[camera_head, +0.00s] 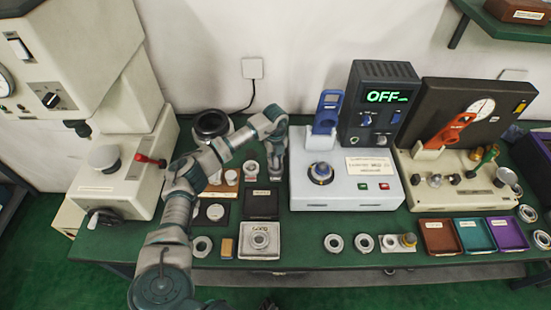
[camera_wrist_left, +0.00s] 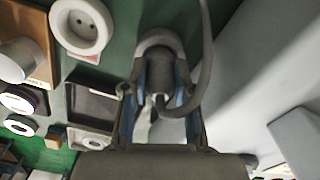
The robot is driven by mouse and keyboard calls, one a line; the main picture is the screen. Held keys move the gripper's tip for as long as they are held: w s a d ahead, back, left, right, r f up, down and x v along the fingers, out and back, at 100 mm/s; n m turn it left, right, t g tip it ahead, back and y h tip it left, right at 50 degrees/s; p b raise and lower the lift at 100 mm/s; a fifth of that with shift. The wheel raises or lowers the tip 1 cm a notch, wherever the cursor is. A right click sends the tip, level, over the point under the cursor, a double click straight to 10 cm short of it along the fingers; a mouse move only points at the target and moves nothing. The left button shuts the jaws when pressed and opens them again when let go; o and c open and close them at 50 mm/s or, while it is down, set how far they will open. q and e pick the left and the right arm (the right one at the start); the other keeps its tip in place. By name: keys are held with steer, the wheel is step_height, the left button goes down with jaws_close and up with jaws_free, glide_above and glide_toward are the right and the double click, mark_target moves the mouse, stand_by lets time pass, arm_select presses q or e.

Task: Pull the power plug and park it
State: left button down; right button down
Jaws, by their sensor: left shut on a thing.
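In the left wrist view, a dark grey plug (camera_wrist_left: 160,45) with a grey cable sits between the fingers of my left gripper (camera_wrist_left: 160,115), which is shut on it. The cable loops down and up along the right of the plug. The plug's pins cannot be made out. In the head view, my left gripper (camera_head: 275,172) is low over the bench, just left of the white machine. A round white socket (camera_wrist_left: 80,27) with two holes lies left of the gripper, apart from the plug; it also shows in the head view (camera_head: 250,167).
The white machine (camera_head: 309,188) with a display reading OFF stands close on the right. A dark square tray (camera_head: 262,204) lies in front of the gripper. A wall outlet (camera_head: 252,68) has a black cable.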

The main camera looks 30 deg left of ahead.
arm_select(q)
steer(key=shift+f, duration=0.7)
steer(key=c, duration=1.2)
jaws_free()
